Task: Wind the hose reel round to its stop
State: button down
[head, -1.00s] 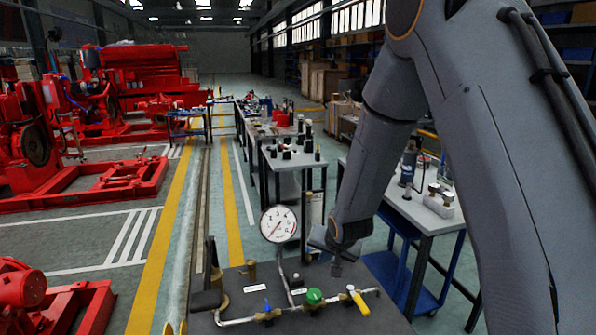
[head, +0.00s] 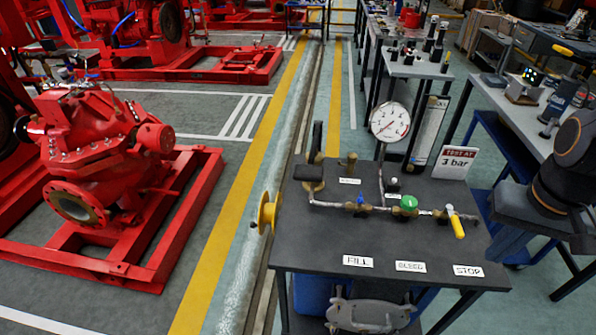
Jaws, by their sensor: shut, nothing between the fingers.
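A small yellow reel (head: 267,213) is mounted on the left side of the dark test bench (head: 310,250). A dark crank knob (head: 253,224) sticks out on its left. I take this to be the hose reel; its stop cannot be made out. My gripper (head: 581,243) is at the right edge of the head view, to the right of the bench and far from the reel. It is shut and empty, partly cut off by the frame.
The bench top carries a pressure gauge (head: 390,121), a pipe with a green valve knob (head: 409,202) and a yellow lever (head: 456,224), and a "3 bar" sign (head: 455,164). A red pump (head: 95,165) stands left. Floor between pump and bench is clear.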

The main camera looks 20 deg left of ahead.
aim_at(267, 211)
jog(key=u, duration=0.65)
jog(key=k, duration=0.8)
jog(key=u, duration=0.65)
jog(key=k, duration=0.4)
jog(key=u, duration=1.15)
jog(key=i, duration=1.7)
jog(key=z, duration=1.25)
jog(key=i, duration=0.6)
jog(key=z, duration=0.65)
jog(key=k, duration=1)
jog(key=u, duration=0.6)
